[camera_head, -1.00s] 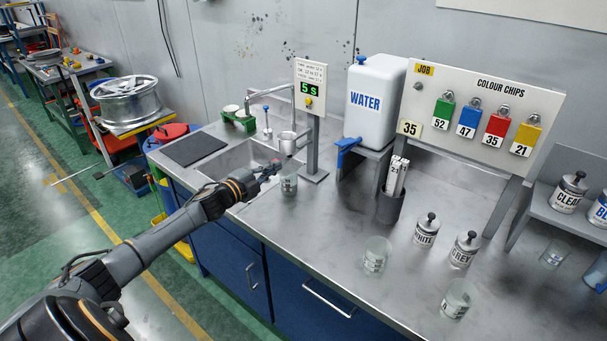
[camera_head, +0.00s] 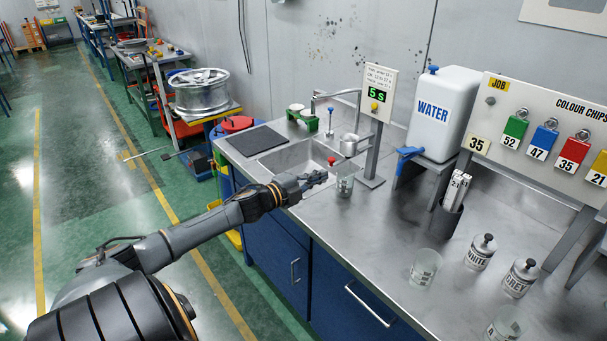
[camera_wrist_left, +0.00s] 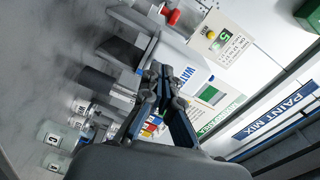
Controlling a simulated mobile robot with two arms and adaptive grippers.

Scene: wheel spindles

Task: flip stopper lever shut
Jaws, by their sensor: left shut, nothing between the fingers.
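A small red knob (camera_head: 332,161), which looks like the end of a lever, stands at the sink's front right edge. It also shows near the top of the left wrist view (camera_wrist_left: 172,17); its lower part is hard to make out. My left gripper (camera_head: 322,177) is shut and empty, just in front of and slightly left of the knob, with a small gap visible. In the left wrist view its closed fingers (camera_wrist_left: 160,75) point up the picture, below the red knob. My right gripper is not in view.
A clear beaker (camera_head: 344,187) stands close to the right of my left gripper. The sign post (camera_head: 374,160), metal cup (camera_head: 349,145), sink (camera_head: 292,158) and blue-tapped water tank (camera_head: 441,105) are behind. The counter's middle (camera_head: 385,225) is clear.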

